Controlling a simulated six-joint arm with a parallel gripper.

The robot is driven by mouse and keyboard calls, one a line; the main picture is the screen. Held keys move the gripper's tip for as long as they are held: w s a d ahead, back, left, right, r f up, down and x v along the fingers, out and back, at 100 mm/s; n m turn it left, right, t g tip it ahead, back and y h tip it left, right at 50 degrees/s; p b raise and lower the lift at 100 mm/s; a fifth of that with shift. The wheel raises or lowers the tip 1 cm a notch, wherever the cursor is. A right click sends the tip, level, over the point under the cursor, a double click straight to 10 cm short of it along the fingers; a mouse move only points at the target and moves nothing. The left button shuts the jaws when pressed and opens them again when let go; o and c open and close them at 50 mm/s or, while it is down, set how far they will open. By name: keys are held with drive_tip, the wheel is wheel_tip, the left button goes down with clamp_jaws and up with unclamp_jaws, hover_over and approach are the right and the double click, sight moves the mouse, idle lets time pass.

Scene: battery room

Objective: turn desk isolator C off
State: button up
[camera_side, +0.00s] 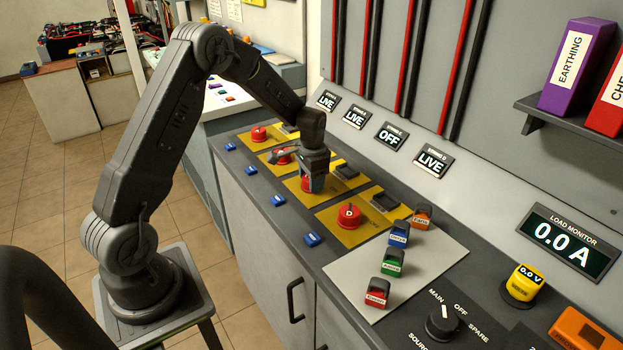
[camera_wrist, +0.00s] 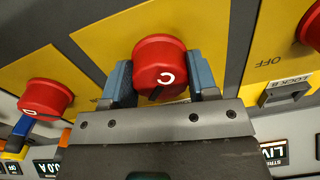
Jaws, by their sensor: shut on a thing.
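The red knob of isolator C (camera_wrist: 160,62) stands on a yellow plate, with a white C on its top. My gripper (camera_wrist: 162,82) is shut on this knob, one blue-grey finger on each side. In the side view my gripper (camera_side: 313,178) points down over the knob and hides most of it. The string C display (camera_side: 391,136) reads OFF. The displays for A (camera_side: 328,100), B (camera_side: 356,116) and D (camera_side: 433,161) read LIVE.
Red knob D (camera_side: 349,214) stands close to my gripper on the near side; two further red knobs stand beyond it. Red (camera_side: 377,291), green (camera_side: 393,262), blue (camera_side: 399,233) and orange (camera_side: 422,216) labelled pieces stand on or by a grey mat (camera_side: 430,265). The load monitor (camera_side: 568,243) reads 0.0 A.

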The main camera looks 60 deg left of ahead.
drive_tip(key=shift+m, duration=0.4)
drive_tip(key=o, duration=0.9)
drive_tip(key=r, duration=1.4)
drive_tip(key=shift+d, duration=0.2)
drive_tip(key=s+d+r+n+t, duration=0.1)
drive_tip(key=s+d+r+t, duration=0.1)
drive_tip(key=s+d+r, duration=0.45)
drive_tip(key=s+d+r+t, duration=0.2)
drive_tip(key=s+d+r, duration=0.2)
drive_tip(key=s+d, duration=0.45)
drive_tip(key=shift+n+t, duration=0.7)
drive_tip(key=shift+t, duration=0.1)
drive_tip(key=s+d, duration=0.1)
drive_tip(key=s, duration=0.2)
drive_tip(key=s+d+f, duration=0.1)
drive_tip(key=s, duration=0.2)
drive_tip(key=s+d, duration=0.1)
drive_tip(key=s, duration=0.2)
drive_tip(key=shift+s+d+f, duration=0.2)
drive_tip(key=shift+f, duration=0.15)
